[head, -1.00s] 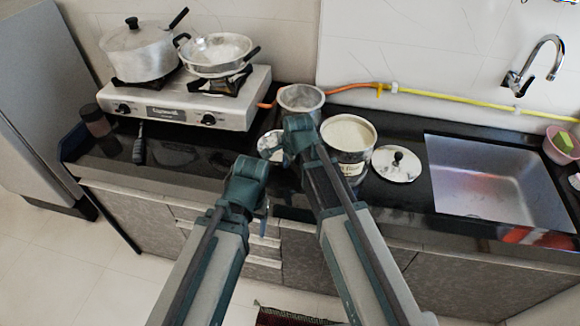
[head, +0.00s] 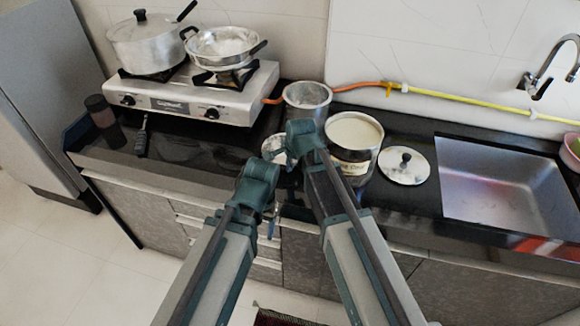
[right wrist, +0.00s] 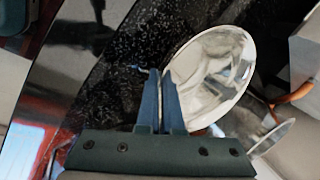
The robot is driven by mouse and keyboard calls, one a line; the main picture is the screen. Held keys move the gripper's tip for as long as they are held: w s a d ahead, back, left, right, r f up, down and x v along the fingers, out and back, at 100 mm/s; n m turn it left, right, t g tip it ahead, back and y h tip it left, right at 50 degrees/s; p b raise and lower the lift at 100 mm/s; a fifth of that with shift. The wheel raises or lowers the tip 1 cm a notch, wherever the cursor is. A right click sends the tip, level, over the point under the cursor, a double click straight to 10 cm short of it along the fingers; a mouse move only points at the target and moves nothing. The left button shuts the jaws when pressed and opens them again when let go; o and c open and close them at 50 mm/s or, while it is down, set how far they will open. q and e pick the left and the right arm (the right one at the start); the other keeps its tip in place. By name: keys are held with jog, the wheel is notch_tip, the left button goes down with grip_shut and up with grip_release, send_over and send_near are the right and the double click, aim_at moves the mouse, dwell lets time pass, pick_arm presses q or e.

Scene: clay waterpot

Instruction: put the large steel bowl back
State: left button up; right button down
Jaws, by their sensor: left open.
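The large steel bowl (right wrist: 213,72) is shiny and round and fills the upper right of the right wrist view. In the head view a bright part of a steel bowl (head: 279,146) shows beside my right wrist, mostly hidden. My right gripper (right wrist: 162,75) has its fingers close together at the bowl's near rim and appears shut on it. Whether the bowl rests on the counter is unclear. My left gripper (head: 272,222) is open, lower down at the counter's front edge, apart from the bowl; its fingers are small and partly hidden.
A steel pot (head: 307,97) and a flour tin (head: 353,140) stand close behind and right of my right arm. The stove (head: 190,98) carries two pans. The counter (head: 195,155) before the stove is mostly clear.

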jog(key=shift+f, duration=0.4)
jog(key=c, duration=1.1)
grip_release()
jog(key=shift+r, duration=0.1)
jog(key=shift+r, duration=0.4)
jog(key=p+v, duration=1.1)
jog(key=v, duration=0.1)
jog(key=shift+p, duration=0.35)
